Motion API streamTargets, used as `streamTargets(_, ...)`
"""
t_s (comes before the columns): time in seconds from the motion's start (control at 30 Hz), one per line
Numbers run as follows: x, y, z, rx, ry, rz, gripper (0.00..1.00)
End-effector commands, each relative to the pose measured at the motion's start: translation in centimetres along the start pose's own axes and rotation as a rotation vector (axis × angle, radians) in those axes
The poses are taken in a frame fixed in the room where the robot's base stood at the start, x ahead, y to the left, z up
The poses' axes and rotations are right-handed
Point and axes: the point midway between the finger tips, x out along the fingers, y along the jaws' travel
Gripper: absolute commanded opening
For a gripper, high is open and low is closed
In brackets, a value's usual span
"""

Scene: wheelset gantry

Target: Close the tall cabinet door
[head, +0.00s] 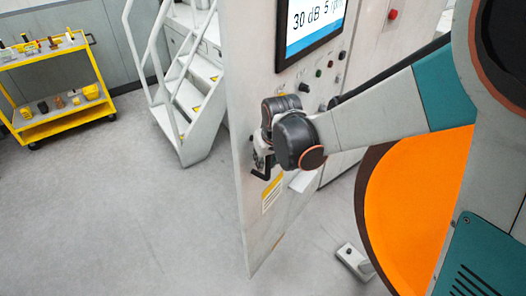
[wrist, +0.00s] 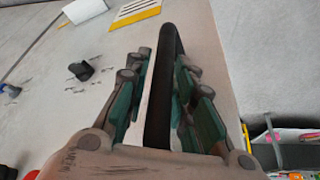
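The tall cabinet door (head: 250,215) is a pale grey panel seen at a steep angle in the middle of the head view, standing open into the room. It carries a black bar handle (wrist: 168,80) and a yellow-and-white label (head: 272,192) below it. My gripper (head: 262,163) is at the handle, partly hidden by my dark wrist. In the wrist view its green-padded fingers (wrist: 160,85) lie on both sides of the bar and close in on it. The wrist view also shows the door's pale face (wrist: 225,75) and the label (wrist: 135,12).
A small pale floor block (head: 352,260) lies lower right. Floor (head: 120,220) left of the door is clear.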

Motion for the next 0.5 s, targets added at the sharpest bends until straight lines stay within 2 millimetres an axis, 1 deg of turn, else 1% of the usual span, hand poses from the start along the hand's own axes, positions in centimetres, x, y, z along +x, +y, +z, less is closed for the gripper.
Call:
streamTargets(0.03, 0.50, -0.08, 0.36, -0.001, 0.000, 0.000, 0.23)
streamTargets(0.3, 0.49, -0.10, 0.40, -0.001, 0.000, 0.000, 0.23)
streamTargets(0.37, 0.49, -0.10, 0.40, -0.001, 0.000, 0.000, 0.10)
streamTargets(0.4, 0.49, -0.10, 0.40, -0.001, 0.000, 0.000, 0.00)
streamTargets(0.5, 0.48, -0.10, 0.40, -0.001, 0.000, 0.000, 0.00)
